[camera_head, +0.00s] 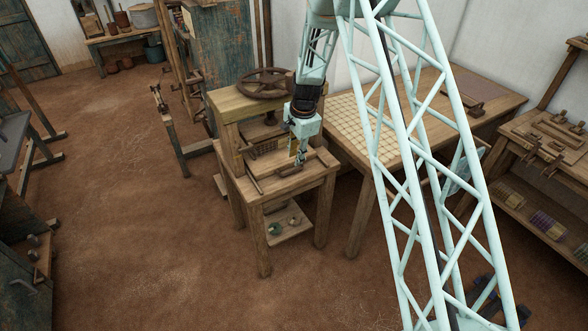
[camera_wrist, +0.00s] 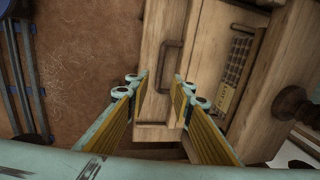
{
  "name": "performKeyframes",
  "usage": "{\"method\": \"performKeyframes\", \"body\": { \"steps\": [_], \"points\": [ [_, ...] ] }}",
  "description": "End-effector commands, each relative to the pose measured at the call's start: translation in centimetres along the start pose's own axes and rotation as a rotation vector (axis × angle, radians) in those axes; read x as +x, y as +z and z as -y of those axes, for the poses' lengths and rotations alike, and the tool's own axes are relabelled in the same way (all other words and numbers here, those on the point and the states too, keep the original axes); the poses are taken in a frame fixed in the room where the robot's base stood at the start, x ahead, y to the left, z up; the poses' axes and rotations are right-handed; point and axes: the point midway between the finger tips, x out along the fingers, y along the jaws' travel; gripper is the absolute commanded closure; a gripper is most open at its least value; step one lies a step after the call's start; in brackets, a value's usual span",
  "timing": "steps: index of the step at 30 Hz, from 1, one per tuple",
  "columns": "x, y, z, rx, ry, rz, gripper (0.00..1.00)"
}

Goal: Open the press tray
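The press (camera_head: 240,106) is a wooden frame with a dark handwheel (camera_head: 265,83) on top, standing on a wooden table. The press tray (camera_wrist: 153,108) is a flat pale wooden piece with a dark bar handle (camera_wrist: 168,62), seen in the wrist view. My gripper (camera_wrist: 161,88) is open and empty. Its two fingers with yellow pads lie either side of the tray, with the handle's lower end near the gap between the tips. I cannot tell whether they touch. In the head view my gripper (camera_head: 299,160) points down at the front of the press, hiding part of the tray.
A dark grid block (camera_wrist: 237,62) lies beside the tray. A bench with a pale gridded board (camera_head: 350,125) stands right of the press. A shelf table (camera_head: 555,140) holds tools and spools farther right.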

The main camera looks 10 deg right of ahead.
Motion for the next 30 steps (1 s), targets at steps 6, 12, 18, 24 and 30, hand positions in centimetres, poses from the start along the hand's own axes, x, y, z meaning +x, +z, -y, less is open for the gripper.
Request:
{"method": "performKeyframes", "body": {
  "steps": [6, 12, 18, 24, 30],
  "points": [
    [2.7, 0.0, 0.0, -0.001, 0.0, 0.0, 0.79],
    [5.0, 0.0, 0.0, -0.002, 0.0, 0.0, 0.79],
    [6.8, 0.0, 0.0, -0.001, 0.0, 0.0, 0.79],
    [7.8, 0.0, 0.0, -0.001, -0.001, -0.001, 0.79],
    [8.1, 0.0, 0.0, -0.001, -0.001, -0.001, 0.79]
  ]
}}
